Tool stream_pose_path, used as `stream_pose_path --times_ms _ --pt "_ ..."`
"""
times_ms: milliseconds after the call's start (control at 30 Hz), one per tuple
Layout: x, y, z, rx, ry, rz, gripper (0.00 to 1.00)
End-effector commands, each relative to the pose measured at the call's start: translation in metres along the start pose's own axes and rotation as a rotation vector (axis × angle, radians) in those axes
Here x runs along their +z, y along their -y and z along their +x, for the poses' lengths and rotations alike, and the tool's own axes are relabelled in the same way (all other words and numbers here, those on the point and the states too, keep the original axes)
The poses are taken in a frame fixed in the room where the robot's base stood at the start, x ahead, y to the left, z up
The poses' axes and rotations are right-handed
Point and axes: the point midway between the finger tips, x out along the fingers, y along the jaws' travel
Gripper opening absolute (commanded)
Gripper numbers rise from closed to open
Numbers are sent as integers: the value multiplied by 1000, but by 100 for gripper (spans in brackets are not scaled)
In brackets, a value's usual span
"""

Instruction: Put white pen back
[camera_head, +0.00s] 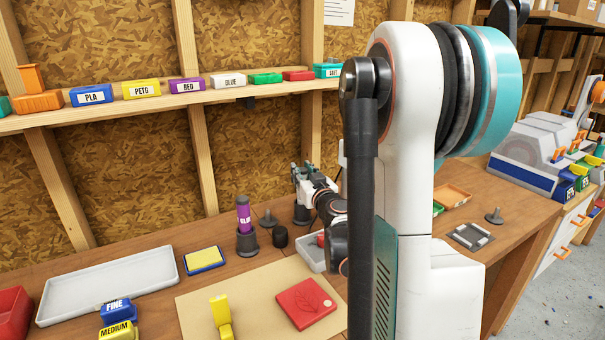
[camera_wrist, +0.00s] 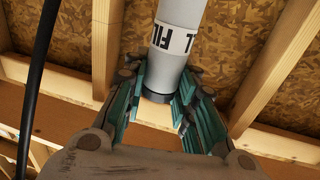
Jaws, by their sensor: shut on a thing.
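The white pen (camera_wrist: 178,38) is a pale cylinder with a black-lettered label, partly reading "FIL", and a dark grey end (camera_wrist: 156,96). My gripper (camera_wrist: 165,98) is shut on it, with teal finger pads on both sides in the wrist view. In the head view my gripper (camera_head: 303,178) is small, above the back of the bench, and I cannot make out the pen there. A dark holder (camera_head: 302,213) shows just below the gripper. I cannot tell whether the pen touches it. A purple pen (camera_head: 243,213) stands upright in another dark holder (camera_head: 247,243) to the left.
A black cup (camera_head: 280,237) and a dark peg stand (camera_head: 267,219) are close by. A grey tray (camera_head: 312,252) lies below my wrist. A red block (camera_head: 306,303) sits on the tan mat (camera_head: 262,325). A shelf of labelled boxes (camera_head: 142,89) runs above. My arm hides the middle right.

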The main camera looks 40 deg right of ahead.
Motion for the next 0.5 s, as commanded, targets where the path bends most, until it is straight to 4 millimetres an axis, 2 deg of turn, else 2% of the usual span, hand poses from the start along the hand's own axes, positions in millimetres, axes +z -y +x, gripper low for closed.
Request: stream_pose_path --times_ms 33,67,133,500 --pt "0 0 0 0 0 0 0" --pt "0 0 0 0 0 0 32" --pt "0 0 0 0 0 0 48" --pt "0 0 -2 0 0 0 49"
